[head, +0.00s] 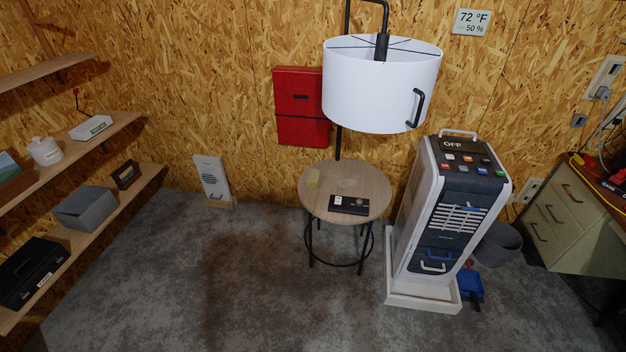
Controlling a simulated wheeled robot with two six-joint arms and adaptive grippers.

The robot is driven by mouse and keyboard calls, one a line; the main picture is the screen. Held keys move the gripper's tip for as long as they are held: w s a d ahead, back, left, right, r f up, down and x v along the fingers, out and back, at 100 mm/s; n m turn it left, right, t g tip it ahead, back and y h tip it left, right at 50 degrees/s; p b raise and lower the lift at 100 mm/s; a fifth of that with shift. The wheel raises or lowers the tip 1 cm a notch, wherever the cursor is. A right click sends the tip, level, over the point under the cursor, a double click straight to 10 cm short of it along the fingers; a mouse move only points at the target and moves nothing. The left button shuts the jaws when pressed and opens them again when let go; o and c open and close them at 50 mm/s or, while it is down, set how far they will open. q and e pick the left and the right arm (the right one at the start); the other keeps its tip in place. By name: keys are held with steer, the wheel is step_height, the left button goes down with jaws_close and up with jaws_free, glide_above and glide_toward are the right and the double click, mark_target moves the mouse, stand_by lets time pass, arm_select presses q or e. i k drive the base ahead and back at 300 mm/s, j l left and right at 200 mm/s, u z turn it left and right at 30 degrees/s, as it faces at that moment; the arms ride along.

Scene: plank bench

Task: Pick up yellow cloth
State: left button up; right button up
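Neither of my grippers shows in the head view.
A black box-like item (349,205) lies at the table's front. A white lampshade (378,90) hangs above the table. A tall white cooler (450,210) stands close on the right. Shelves (120,128) line the left wall. The grey floor (220,285) in front is clear.

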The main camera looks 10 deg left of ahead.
mark_target(314, 177)
steer(key=z, duration=0.55)
steer(key=i+j+z, duration=0.25)
steer(key=j, duration=0.15)
steer(key=i+j+z, duration=0.2)
steer(key=j, duration=0.2)
steer(key=j+z, duration=0.25)
steer(key=j, duration=0.2)
steer(key=i+j+z, duration=0.2)
steer(key=j, duration=0.25)
steer(key=j+z, duration=0.25)
steer(key=j, duration=0.2)
steer(key=k, duration=0.05)
